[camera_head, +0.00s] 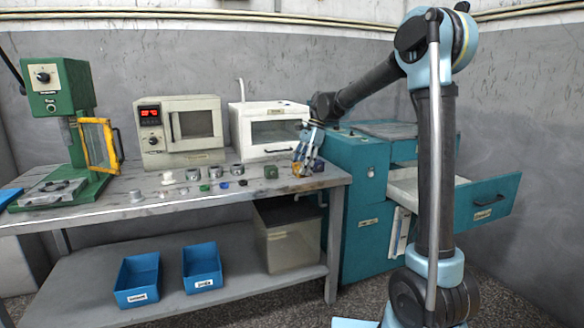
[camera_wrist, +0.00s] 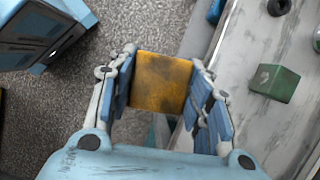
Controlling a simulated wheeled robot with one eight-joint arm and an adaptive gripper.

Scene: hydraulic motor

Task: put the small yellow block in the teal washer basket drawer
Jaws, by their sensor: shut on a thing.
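The small yellow block (camera_wrist: 162,82) sits between my gripper's fingers in the wrist view, touched on both sides. My gripper (camera_head: 302,168) is shut on it near the right end of the workbench in the head view, where the block (camera_head: 300,171) shows only partly behind the fingers. I cannot tell how far it is above the bench top. The teal washer (camera_head: 358,230) stands right of the bench. Its basket drawer (camera_head: 490,203) is pulled out to the right, with a pale interior partly hidden behind my arm.
A green block (camera_wrist: 275,83) lies on the bench beside my gripper. Several small metal parts lie further left on the bench (camera_head: 110,208). A white cabinet (camera_head: 270,130), a grey oven (camera_head: 180,130) and a green press (camera_head: 65,110) stand along the back. Blue bins (camera_head: 202,268) rest on the lower shelf.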

